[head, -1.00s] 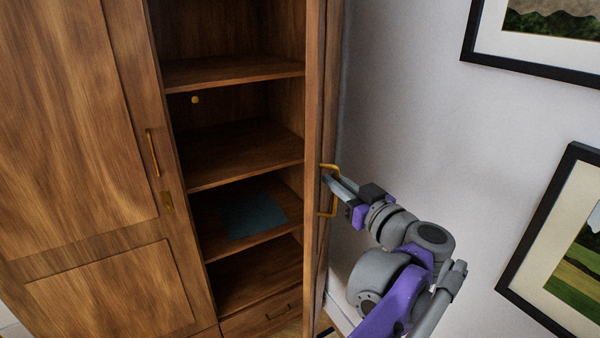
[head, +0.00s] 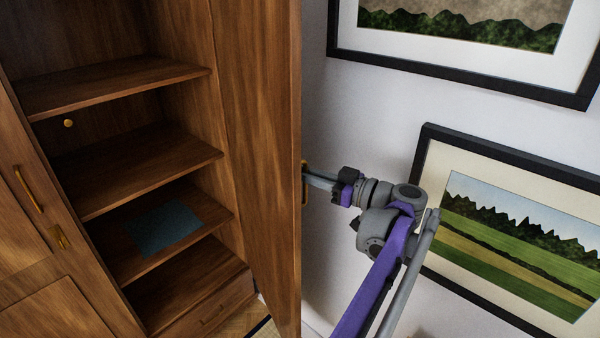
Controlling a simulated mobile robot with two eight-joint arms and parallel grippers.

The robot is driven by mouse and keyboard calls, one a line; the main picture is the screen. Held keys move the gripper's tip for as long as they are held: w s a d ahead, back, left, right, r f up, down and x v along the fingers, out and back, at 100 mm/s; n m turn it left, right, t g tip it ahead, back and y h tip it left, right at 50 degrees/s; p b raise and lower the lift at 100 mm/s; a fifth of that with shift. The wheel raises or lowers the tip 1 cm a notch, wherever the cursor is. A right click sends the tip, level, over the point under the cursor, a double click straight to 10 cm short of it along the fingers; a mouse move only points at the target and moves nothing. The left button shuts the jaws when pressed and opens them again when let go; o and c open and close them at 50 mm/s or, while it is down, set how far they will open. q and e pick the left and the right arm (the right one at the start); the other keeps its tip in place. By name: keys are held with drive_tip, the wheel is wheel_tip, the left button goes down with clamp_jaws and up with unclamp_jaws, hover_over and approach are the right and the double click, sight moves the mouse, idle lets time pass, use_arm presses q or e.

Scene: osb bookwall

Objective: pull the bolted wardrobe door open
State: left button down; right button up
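The wardrobe's right door (head: 262,150) stands open, seen nearly edge-on with its inner face towards the shelves. Its brass handle (head: 304,190) is on the outer face, partly hidden by the door's edge. My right gripper (head: 312,178) is at this handle, its fingers reaching to it from the right. The fingertips are partly hidden, so whether they are shut on the handle does not show. The left door (head: 20,240) is closed, with a brass handle (head: 28,190) and a small brass bolt (head: 60,237). My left gripper is not in view.
Inside the wardrobe are several shelves (head: 120,85), a dark teal cloth or sheet (head: 165,228) on a lower one, and a drawer (head: 210,310) at the bottom. Framed landscapes (head: 425,150) hang on the white wall to the right, close behind my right arm.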

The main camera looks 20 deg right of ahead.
use_arm(q)
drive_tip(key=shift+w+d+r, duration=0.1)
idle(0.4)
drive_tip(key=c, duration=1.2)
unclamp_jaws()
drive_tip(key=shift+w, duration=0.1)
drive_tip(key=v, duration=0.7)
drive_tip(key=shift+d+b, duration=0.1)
drive_tip(key=shift+b, duration=0.25)
